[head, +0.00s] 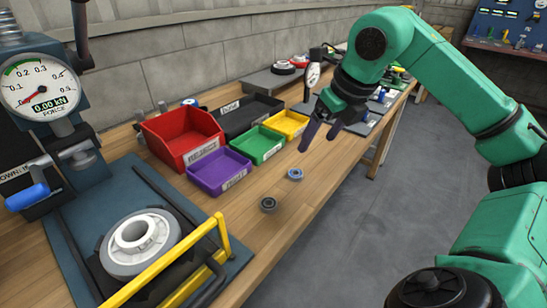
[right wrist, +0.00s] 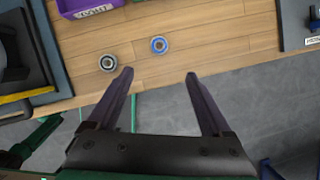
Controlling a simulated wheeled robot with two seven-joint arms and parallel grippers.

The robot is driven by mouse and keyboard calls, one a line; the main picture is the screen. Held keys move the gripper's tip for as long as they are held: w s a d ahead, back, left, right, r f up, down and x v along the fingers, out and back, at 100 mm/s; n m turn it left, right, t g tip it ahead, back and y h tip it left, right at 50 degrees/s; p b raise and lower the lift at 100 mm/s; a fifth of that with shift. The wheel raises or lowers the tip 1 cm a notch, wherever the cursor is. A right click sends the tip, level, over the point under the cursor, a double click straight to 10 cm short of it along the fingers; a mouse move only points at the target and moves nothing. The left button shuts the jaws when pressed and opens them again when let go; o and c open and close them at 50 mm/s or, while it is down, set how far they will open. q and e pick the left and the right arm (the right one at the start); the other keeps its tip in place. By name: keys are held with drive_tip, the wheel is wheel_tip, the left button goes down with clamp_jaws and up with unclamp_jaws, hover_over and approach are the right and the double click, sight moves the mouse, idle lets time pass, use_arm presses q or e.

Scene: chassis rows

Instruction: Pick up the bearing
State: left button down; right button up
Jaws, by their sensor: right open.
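Two small ring-shaped bearings lie flat on the wooden bench: a dark grey bearing (head: 268,204) near the front edge and a blue-ringed bearing (head: 295,174) a little beyond it. In the right wrist view the dark bearing (right wrist: 108,62) is at left and the blue one (right wrist: 158,44) is ahead, between the lines of the fingers. My right gripper (head: 320,138) is open and empty, above the bench edge; its dark purple fingers (right wrist: 159,75) are apart and touch neither bearing. My left gripper is not in view.
Red (head: 183,137), purple (head: 220,172), green (head: 260,146), yellow (head: 287,124) and black (head: 240,115) bins stand behind the bearings. A press with a force gauge (head: 40,88) and a yellow-handled fixture holding a white-grey wheel (head: 140,245) are at left. Bench around the bearings is clear.

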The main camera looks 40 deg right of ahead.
drive_tip(key=w, duration=0.1)
drive_tip(key=b, duration=0.2)
approach(297, 173)
drive_tip(key=x, duration=0.8)
drive_tip(key=shift+a+f+b, duration=0.1)
drive_tip(key=shift+f+b, duration=0.05)
drive_tip(key=shift+b, duration=0.25)
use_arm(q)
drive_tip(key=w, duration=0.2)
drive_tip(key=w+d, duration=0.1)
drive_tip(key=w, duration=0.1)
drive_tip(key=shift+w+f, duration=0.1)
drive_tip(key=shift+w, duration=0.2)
use_arm(e)
clamp_jaws()
